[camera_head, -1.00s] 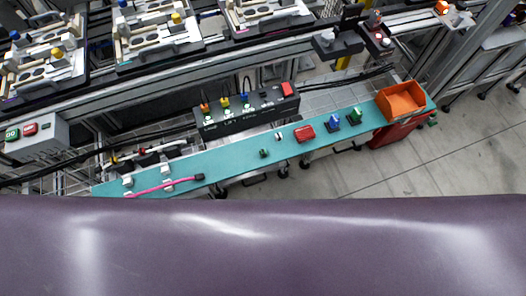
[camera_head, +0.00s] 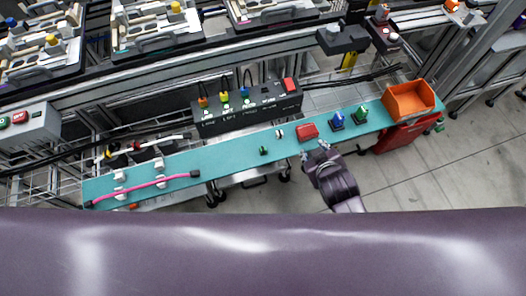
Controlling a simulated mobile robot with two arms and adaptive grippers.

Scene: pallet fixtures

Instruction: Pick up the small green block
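The small green block (camera_head: 263,151) lies on the teal shelf (camera_head: 225,158), near its middle. My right gripper (camera_head: 315,148) reaches in from below, at the shelf's front edge just below the red block (camera_head: 307,131), to the right of the small green block and apart from it. Its fingertips look spread, with nothing seen between them. My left gripper is not in view.
A small white-and-black piece (camera_head: 280,134) lies between the green and red blocks. A blue piece (camera_head: 337,120), a larger green piece (camera_head: 361,114) and an orange bin (camera_head: 410,100) stand to the right. A pink cable (camera_head: 150,185) lies at left. A black control box (camera_head: 246,108) stands behind.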

